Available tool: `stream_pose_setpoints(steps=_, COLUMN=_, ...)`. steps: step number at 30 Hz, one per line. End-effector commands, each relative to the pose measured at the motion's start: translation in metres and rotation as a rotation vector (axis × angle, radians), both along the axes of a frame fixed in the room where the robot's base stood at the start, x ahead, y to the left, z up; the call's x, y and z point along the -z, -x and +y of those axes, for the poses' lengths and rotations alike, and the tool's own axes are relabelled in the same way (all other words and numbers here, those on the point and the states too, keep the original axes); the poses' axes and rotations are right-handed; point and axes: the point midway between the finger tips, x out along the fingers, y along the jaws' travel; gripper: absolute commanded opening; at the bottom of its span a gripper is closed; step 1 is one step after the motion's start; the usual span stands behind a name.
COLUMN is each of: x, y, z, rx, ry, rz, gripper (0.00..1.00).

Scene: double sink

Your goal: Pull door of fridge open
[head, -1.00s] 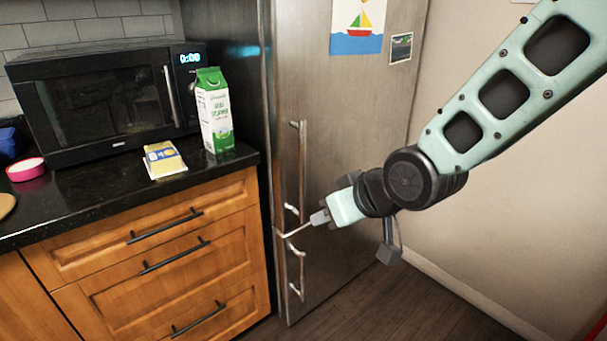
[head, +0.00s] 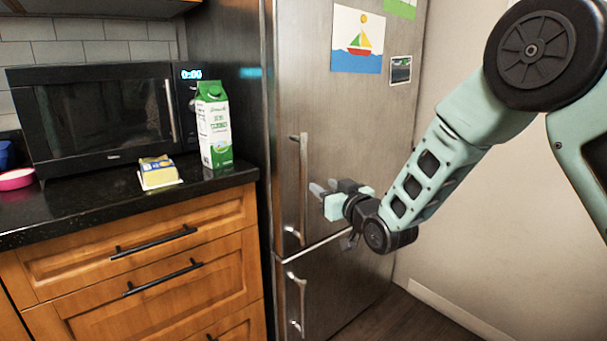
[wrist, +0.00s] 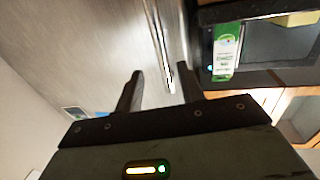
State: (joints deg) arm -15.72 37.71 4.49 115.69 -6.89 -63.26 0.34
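The fridge (head: 350,120) is a tall brushed-steel unit. Its upper and lower doors both look shut, with a seam between them. The upper door's vertical bar handle (head: 303,180) is near the door's left edge. My gripper (head: 320,187) is open and empty. Its fingertips are just right of the handle's lower half, seemingly a small gap from it. In the wrist view, the handle (wrist: 157,38) runs between the two spread fingers (wrist: 160,75), beyond or level with their tips; exact depth is unclear. The lower door's handle (head: 298,305) shows below.
A black counter (head: 110,215) left of the fridge holds a microwave (head: 100,112), a green-and-white carton (head: 214,130) and a yellow package (head: 158,172). Wooden drawers (head: 150,270) are below. A wall (head: 455,225) stands right of the fridge.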

Motion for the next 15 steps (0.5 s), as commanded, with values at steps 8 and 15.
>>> stream_pose_setpoints(steps=8, x=0.000, y=-0.053, z=0.026, rx=-0.001, ry=0.000, rz=0.000, gripper=0.39)
stream_pose_setpoints(steps=15, x=0.001, y=-0.089, z=0.043, rx=0.000, ry=0.000, rz=0.001, gripper=0.39)
